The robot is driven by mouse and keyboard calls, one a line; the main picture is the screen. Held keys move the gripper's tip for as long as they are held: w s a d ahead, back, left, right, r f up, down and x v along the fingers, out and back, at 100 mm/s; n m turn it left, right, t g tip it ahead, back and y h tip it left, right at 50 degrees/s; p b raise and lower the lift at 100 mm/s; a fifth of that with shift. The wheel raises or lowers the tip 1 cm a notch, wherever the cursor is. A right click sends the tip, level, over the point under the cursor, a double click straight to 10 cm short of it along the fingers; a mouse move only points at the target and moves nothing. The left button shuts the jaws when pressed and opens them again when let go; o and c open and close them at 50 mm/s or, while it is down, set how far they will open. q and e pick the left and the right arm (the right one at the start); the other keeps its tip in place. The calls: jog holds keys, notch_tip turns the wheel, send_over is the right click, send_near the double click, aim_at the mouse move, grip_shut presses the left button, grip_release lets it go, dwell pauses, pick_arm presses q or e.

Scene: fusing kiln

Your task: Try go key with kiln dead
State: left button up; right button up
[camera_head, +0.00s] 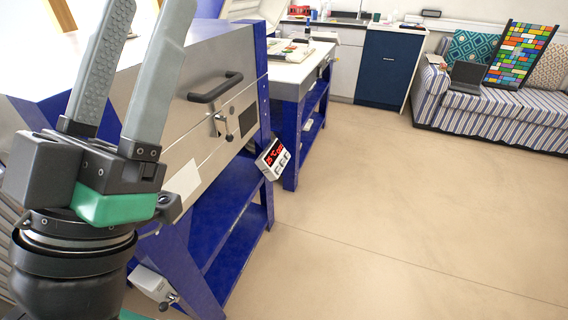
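The kiln (185,95) is a silver box with a black handle on a blue frame, its lid down. Its controller (272,158) is a small tilted grey box at the kiln's front right corner, with a lit red display and pale keys below. The display seems to read a temperature; key labels are too small to read. A grey box with a dark knob or lever (153,286) sits low at the kiln's left leg. My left gripper (147,10) is open and empty, pointing up in front of the kiln's left part, apart from the controller. My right gripper is out of view.
A blue-legged worktable (292,71) stands behind the kiln. A dark blue cabinet (388,68) is at the back. A striped sofa (500,108) with a laptop, cushions and a coloured glass panel is at the right. The floor (410,215) right of the kiln is clear.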

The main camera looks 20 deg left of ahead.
pick_arm(q)
grip_shut()
dwell(1.5)
